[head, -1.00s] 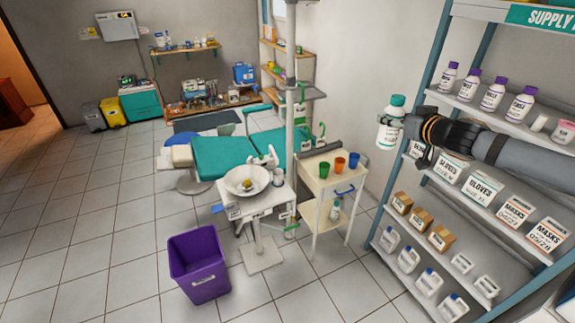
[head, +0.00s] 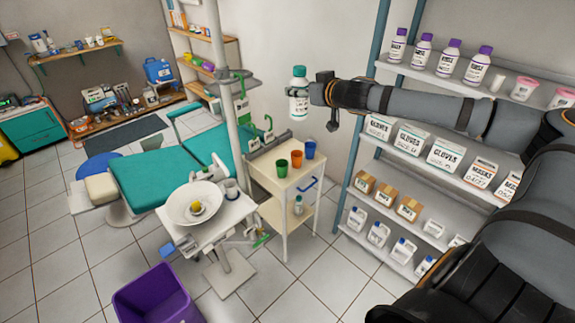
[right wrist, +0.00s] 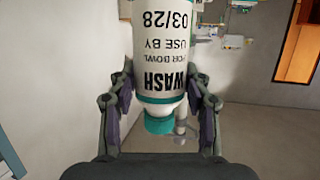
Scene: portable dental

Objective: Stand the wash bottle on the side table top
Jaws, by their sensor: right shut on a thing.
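The wash bottle (head: 298,104) is white with a teal cap. My right gripper (head: 312,100) is shut around its body and holds it upright in the air, cap up, in the head view. In the right wrist view the bottle (right wrist: 165,50) sits between both fingers, with its label upside down in the picture and its lower end cut off by the frame. The side table top (head: 290,182) is cream, below the bottle in the picture, and the bottle is clear of it. My left gripper is not in view.
The supply shelf (head: 450,165) is at right, the dental unit with white bowl (head: 194,208) at left, the purple bin (head: 158,295) in front.

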